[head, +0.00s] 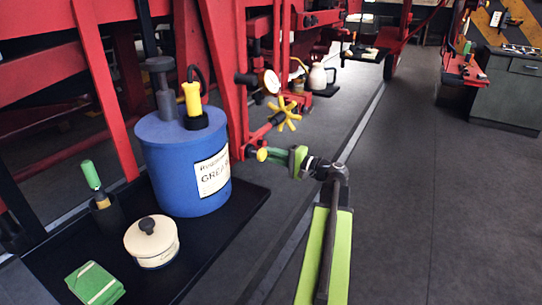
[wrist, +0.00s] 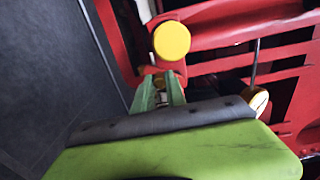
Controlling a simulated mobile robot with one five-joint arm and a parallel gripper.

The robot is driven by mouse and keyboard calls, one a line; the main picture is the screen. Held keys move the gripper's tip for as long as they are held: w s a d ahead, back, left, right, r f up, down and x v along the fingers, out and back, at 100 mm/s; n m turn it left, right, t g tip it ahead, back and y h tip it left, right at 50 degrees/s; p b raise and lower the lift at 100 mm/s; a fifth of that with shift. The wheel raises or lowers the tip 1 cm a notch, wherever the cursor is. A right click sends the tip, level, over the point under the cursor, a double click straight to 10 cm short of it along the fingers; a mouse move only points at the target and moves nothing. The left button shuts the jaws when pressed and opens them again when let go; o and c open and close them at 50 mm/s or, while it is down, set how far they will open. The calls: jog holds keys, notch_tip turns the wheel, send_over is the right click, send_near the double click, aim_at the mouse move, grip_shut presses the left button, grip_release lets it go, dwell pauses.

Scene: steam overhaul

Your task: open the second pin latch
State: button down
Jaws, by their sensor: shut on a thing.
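My gripper (head: 268,154) is at the red machine frame, right of the blue grease drum, in the head view. Its green fingers are closed at a small yellow-ended pin latch (head: 261,155) on the frame. In the wrist view, my gripper (wrist: 159,82) has its two green fingertips close together against a small orange-yellow part between them. A round yellow knob (wrist: 171,40) shows just beyond the tips. The fingers hide much of the gripped part, and I cannot tell how far the pin is drawn.
A yellow star handwheel (head: 284,114) and a gauge (head: 271,82) are just above my gripper. The blue grease drum (head: 165,165) stands left on a black mat (head: 195,243), with a cream lidded pot (head: 151,241). The dark floor (head: 410,170) to the right is clear.

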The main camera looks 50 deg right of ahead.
jog(key=shift+d+f, duration=0.1)
jog(key=shift+d, duration=0.05)
jog(key=shift+w+d+f, duration=0.15)
jog(key=shift+d, duration=0.25)
jog(key=shift+d, duration=0.3)
dwell(0.3)
jog(key=c, duration=1.5)
grip_release()
jog(key=shift+w, duration=0.1)
